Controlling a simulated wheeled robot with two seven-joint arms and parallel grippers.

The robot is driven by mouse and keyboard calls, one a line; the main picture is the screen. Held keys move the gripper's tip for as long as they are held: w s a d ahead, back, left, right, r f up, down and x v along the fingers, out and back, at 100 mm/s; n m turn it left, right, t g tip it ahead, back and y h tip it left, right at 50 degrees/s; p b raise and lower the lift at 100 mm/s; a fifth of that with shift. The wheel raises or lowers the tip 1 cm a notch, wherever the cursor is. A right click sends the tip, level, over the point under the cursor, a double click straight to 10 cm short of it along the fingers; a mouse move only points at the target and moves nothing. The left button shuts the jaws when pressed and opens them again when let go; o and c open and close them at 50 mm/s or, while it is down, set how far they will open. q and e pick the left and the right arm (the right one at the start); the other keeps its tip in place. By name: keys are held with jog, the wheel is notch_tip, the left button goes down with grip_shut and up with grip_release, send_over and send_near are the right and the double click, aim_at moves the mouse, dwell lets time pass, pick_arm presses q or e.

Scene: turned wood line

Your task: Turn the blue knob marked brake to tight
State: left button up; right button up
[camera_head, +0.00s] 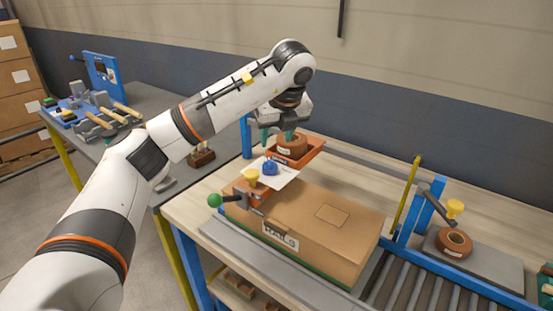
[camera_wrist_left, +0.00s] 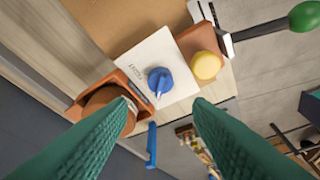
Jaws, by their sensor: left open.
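The blue knob (camera_head: 269,168) sits on a white plate (camera_head: 253,175) beside the cardboard box. In the left wrist view the knob shows just beyond the gap between the fingertips (camera_wrist_left: 163,104), not touched. My right gripper is not in view.
An orange tray (camera_head: 312,152) with a brown roll (camera_head: 292,145) is close behind the plate. A yellow knob (camera_head: 250,176) and a green-ball lever (camera_head: 214,200) are close in front. The cardboard box (camera_head: 345,245) lies right, before rollers (camera_head: 425,290).

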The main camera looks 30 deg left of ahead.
aim_at(271, 163)
pick_arm(q)
jog(key=x, duration=0.5)
jog(key=shift+s+f, duration=0.1)
jog(key=shift+s, duration=0.3)
jog(key=x, duration=0.2)
jog(key=p+x, duration=0.1)
jog(key=x, duration=0.1)
jog(key=shift+w+f, duration=0.15)
jog(key=shift+w, duration=0.15)
jog(key=shift+f, duration=0.3)
jog(key=shift+a+f, duration=0.1)
jog(key=shift+f, duration=0.1)
jog(key=shift+w+f, duration=0.15)
jog(key=shift+f, duration=0.1)
jog(key=shift+c, duration=0.4)
jog(key=c, duration=0.6)
jog(key=shift+c, duration=0.2)
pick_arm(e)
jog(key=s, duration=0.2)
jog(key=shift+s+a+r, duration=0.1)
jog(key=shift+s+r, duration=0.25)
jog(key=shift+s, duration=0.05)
